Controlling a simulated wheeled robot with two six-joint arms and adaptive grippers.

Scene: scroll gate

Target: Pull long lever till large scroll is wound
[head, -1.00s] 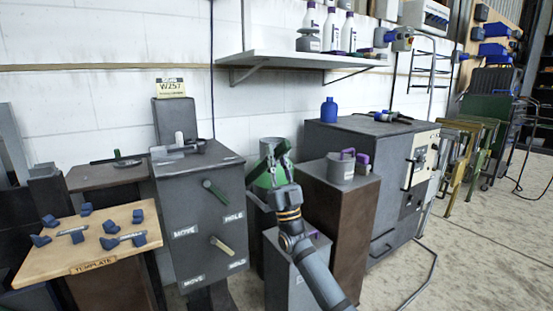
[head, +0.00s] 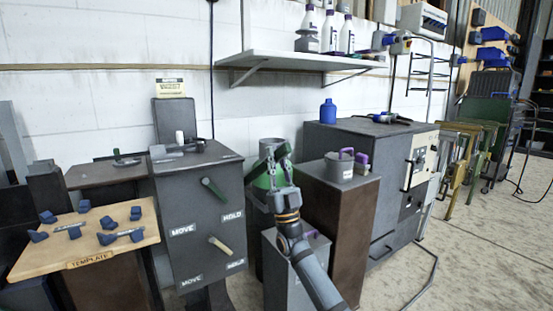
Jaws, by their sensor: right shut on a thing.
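A dark grey box (head: 200,215) stands left of centre. Its front has a green-handled lever (head: 215,190) above and a pale-handled lever (head: 220,245) below, both slanting down to the right. MOVE and HOLD labels sit beside them. I cannot tell which one is the long lever, and no large scroll can be made out. My right gripper (head: 276,158) is right of the box, apart from both levers, in front of a green container (head: 263,182). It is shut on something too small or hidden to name. My left gripper is not in view.
A tilted wooden template board (head: 85,240) with several blue pieces lies at left. A wall shelf (head: 290,62) holds bottles. Open floor lies at right.

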